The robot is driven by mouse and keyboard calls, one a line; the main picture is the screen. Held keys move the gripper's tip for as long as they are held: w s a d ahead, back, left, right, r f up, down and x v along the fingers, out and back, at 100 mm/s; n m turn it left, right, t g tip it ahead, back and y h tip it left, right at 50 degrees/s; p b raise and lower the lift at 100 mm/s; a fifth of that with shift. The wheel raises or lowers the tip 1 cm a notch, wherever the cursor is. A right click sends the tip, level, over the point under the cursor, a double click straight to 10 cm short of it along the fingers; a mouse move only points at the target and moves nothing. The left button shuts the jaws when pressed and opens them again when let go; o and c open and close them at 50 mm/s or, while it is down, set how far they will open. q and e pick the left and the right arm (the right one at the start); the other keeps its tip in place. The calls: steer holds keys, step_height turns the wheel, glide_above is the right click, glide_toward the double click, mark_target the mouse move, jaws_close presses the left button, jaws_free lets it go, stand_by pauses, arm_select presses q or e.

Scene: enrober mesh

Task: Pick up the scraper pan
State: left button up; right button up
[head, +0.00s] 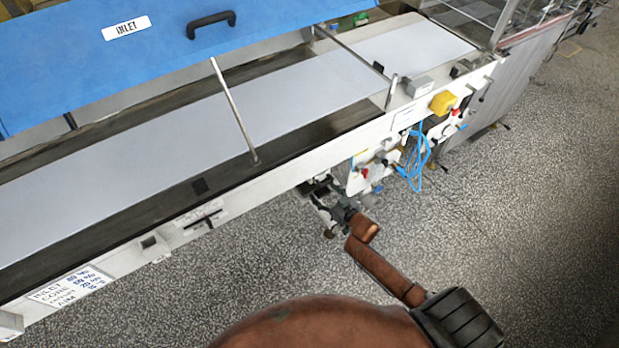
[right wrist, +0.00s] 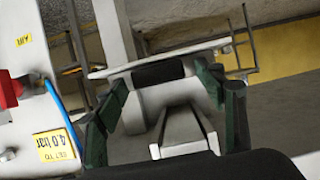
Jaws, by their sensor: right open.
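My right gripper (head: 325,205) is at the near side of the machine, below its edge, at the end of my brown arm. In the right wrist view the right gripper (right wrist: 162,82) is open, its green-padded fingers apart to the left and right. A black grip (right wrist: 160,71) on a pale, thin-edged piece, which looks like the scraper pan (right wrist: 208,49), shows between the fingertips. I cannot tell whether the fingers touch it. In the head view I cannot make out the pan; the gripper and the machine's edge hide that spot. My left gripper is not in view.
The long machine with its pale belt (head: 300,95) and blue cover (head: 150,60) crosses the view. Blue hoses (head: 415,165) and a yellow box (head: 443,102) are right of the gripper. In the wrist view, a red fitting (right wrist: 10,90) is close at left. The speckled floor (head: 500,200) is clear.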

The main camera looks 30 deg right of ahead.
steer(key=c, duration=1.6)
steer(key=shift+c, duration=0.5)
steer(key=shift+r, duration=0.1)
